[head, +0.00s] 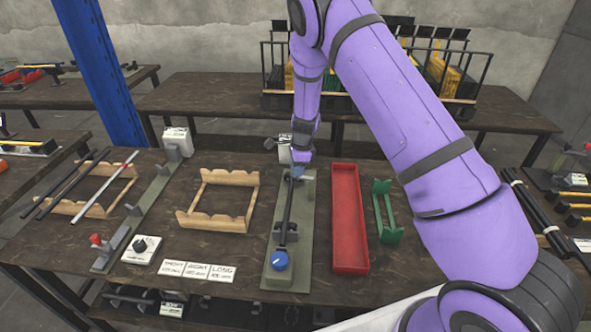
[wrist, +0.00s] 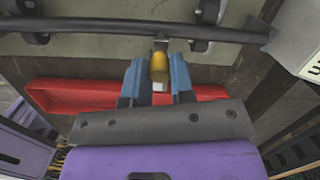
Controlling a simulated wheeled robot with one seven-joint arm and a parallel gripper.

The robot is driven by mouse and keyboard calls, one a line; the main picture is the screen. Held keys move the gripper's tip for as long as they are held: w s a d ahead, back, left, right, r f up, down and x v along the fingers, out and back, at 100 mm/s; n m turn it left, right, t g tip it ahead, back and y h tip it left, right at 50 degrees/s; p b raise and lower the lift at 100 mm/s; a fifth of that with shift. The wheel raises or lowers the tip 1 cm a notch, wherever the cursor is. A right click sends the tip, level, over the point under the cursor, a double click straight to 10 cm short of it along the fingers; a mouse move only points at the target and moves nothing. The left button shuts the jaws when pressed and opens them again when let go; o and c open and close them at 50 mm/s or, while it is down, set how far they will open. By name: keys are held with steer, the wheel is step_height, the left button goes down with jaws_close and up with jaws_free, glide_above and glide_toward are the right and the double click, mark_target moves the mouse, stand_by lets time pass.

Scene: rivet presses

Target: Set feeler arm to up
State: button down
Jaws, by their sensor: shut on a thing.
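My gripper (head: 299,168) is at the far end of a grey-green fixture (head: 304,240) on the table. In the wrist view, its two blue fingers (wrist: 158,80) are closed around a short brass-yellow tip (wrist: 159,62), which seems to be the end of the feeler arm. The fingers hide part of it, so I cannot tell its angle. A dark rod (head: 288,208) lies lengthwise over the fixture and also crosses the top of the wrist view (wrist: 110,27). A blue knob (head: 280,261) sits at the fixture's near end.
A red tray (head: 350,256) and a green stand (head: 388,236) are right of the fixture. A wooden rack (head: 229,177) is to its left, with white label cards (head: 197,270) in front. A white box (head: 284,150) stands close behind my gripper.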

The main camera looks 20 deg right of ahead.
steer(key=shift+s+d+r+t+y, duration=0.15)
steer(key=shift+d+r+t+y, duration=0.25)
steer(key=shift+y, duration=0.4)
steer(key=shift+s+d+r+t+y, duration=0.15)
steer(key=shift+d+r+t+y, duration=0.25)
steer(key=shift+y, duration=0.4)
steer(key=shift+s+d+r+t+y, duration=0.1)
steer(key=shift+s+d+t+y, duration=0.1)
steer(key=shift+d+y, duration=0.3)
steer(key=shift+s+d+r+t+y, duration=0.1)
steer(key=shift+d+t+y, duration=0.1)
steer(key=shift+y, duration=0.5)
steer(key=shift+s+d+r+t+y, duration=0.1)
steer(key=shift+d+t+y, duration=0.1)
steer(key=shift+d+y, duration=0.3)
steer(key=d+y, duration=0.1)
steer(key=t+y, duration=0.1)
steer(key=y, duration=0.1)
steer(key=shift+s+d, duration=0.35)
steer(key=shift+s, duration=0.05)
steer(key=shift+s+d+f+t+y, duration=0.15)
steer(key=shift+d+t+y, duration=0.15)
steer(key=shift+y, duration=0.35)
steer(key=shift+s+d+t+y, duration=0.15)
steer(key=shift+d+t+y, duration=0.2)
steer(key=shift+y, duration=0.25)
steer(key=shift+s+d+f+t+y, duration=0.15)
steer(key=shift+d+t+y, duration=0.15)
steer(key=shift+y, duration=0.35)
steer(key=shift+r, duration=0.1)
